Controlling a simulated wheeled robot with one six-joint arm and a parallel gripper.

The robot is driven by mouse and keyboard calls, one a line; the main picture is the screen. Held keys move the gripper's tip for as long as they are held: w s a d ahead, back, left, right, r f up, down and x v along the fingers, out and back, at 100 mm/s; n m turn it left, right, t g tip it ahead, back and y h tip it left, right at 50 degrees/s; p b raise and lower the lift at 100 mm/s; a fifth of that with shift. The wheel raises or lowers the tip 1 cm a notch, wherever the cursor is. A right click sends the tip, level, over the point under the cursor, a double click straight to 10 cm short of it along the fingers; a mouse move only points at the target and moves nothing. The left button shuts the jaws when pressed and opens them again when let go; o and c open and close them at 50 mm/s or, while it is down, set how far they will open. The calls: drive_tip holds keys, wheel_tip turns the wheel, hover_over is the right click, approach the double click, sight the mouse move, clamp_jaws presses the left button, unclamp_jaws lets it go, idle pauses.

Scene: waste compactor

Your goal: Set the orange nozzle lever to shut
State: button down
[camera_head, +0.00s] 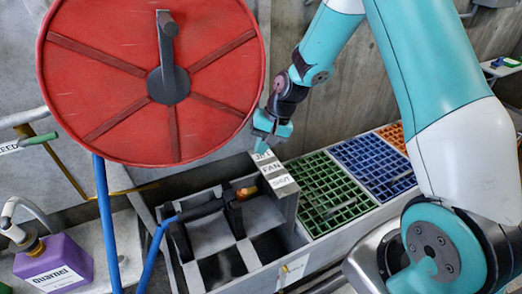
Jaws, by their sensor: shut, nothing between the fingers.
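A label plate (275,172) reading JET, FAN and SHUT from top to bottom stands on the grey block at the middle. A small orange part (247,192), likely the nozzle lever, shows just left of the plate, at the end of a black wand (205,210). It is small and partly hidden, so I cannot tell its setting. My gripper (263,146) is shut and empty. It points down near the JET end of the plate, above and right of the orange part. I cannot tell whether it touches anything.
A large red reel (105,75) fills the upper left, close to my gripper. A blue hose (155,255) runs to the wand. Green (325,195), blue (372,165) and orange (398,135) grates lie to the right. A purple jug (55,262) stands at lower left.

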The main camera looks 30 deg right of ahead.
approach(242, 193)
drive_tip(key=w+f, duration=0.4)
drive_tip(key=shift+s+a+f, duration=0.35)
drive_tip(key=shift+s+f, duration=0.15)
drive_tip(key=shift+s, duration=0.05)
drive_tip(key=shift+s+a+f, duration=0.3)
drive_tip(key=shift+s+f, duration=0.15)
drive_tip(key=shift+s, duration=0.05)
